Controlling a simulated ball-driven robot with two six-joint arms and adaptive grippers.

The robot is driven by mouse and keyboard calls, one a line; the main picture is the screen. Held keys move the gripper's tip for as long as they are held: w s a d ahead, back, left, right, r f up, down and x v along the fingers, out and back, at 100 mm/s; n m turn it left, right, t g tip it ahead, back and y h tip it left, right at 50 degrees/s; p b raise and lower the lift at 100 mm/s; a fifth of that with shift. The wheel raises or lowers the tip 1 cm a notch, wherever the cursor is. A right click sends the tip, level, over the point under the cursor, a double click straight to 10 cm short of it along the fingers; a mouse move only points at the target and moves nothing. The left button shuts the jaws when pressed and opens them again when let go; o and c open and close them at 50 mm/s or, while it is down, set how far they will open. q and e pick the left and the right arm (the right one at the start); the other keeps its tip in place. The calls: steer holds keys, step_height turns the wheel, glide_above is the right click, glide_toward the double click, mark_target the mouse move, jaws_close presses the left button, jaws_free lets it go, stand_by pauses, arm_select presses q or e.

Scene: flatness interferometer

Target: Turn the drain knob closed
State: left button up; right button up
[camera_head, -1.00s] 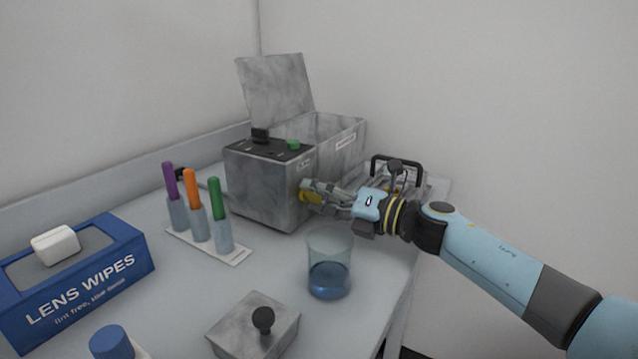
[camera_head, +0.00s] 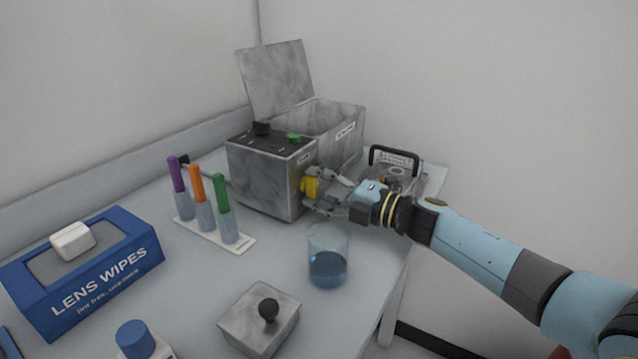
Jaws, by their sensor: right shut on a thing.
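The drain knob (camera_head: 310,187) is yellow and sits on the right side of the grey metal box-shaped machine (camera_head: 262,178). My right gripper (camera_head: 316,188) reaches it from the right and is shut on it. The fingers partly hide the knob, and its exact turn angle cannot be read. The machine has a black knob and a green button on its dark top panel, and its lid (camera_head: 275,78) stands open behind. My left gripper is not in view.
A glass beaker (camera_head: 328,262) of blue liquid stands just below my right gripper. A rack (camera_head: 240,243) with purple, orange and green-capped tubes stands left. A lens wipes box (camera_head: 95,285), a grey block with a black knob (camera_head: 262,322) and a blue-capped bottle (camera_head: 135,340) are in front.

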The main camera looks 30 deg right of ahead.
stand_by(0.4)
steer(key=o, duration=1.2)
steer(key=shift+c, duration=0.2)
steer(key=shift+s+d, duration=0.15)
steer(key=shift+s, duration=0.05)
steer(key=v, duration=1.1)
steer(key=shift+s+d, duration=0.15)
steer(key=shift+s, duration=0.1)
